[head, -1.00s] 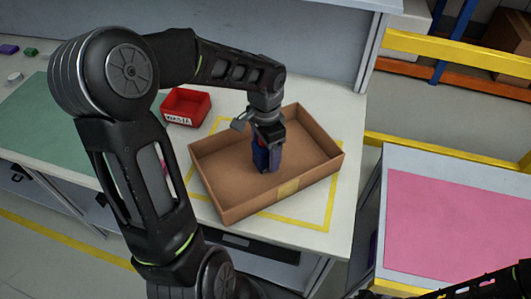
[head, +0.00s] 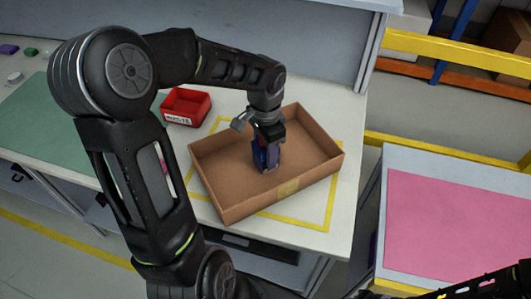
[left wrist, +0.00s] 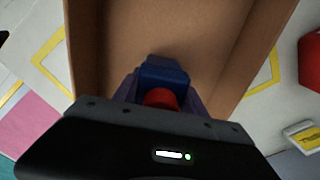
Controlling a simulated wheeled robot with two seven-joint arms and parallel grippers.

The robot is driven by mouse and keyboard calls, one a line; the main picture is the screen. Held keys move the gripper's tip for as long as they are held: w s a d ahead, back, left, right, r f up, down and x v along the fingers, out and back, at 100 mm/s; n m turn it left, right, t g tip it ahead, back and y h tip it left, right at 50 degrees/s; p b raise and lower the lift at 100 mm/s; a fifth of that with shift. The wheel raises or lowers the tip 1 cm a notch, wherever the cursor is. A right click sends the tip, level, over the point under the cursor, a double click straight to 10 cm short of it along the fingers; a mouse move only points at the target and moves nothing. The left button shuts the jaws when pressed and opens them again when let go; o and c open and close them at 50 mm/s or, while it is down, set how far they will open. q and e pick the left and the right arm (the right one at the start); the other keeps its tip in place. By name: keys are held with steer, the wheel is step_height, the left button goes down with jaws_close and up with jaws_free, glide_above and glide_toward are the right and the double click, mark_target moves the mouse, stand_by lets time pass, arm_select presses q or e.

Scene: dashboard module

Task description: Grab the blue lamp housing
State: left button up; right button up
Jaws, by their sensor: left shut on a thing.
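The blue lamp housing (left wrist: 170,74) shows in the left wrist view between the purple fingers, with a red round part (left wrist: 161,98) beside it. In the head view the lamp housing is mostly covered by my left gripper (head: 266,160), which points down inside the brown cardboard box (head: 230,178). My left gripper also shows in the left wrist view (left wrist: 158,95), shut on the lamp housing near the box floor. Whether the housing touches the floor is hard to tell. My right gripper is not in view; only a piece of dark arm shows at the bottom right.
The box stands on a white table inside a yellow taped outline (head: 333,185). A red bin (head: 186,107) stands behind the box to the left, near a green mat (head: 45,130). A pink-topped table (head: 455,235) is at the right. The rest of the box floor is bare.

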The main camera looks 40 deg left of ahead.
arm_select(q)
step_height(320, 180, up, 10)
steer(key=shift+b, duration=0.4)
stand_by(0.3)
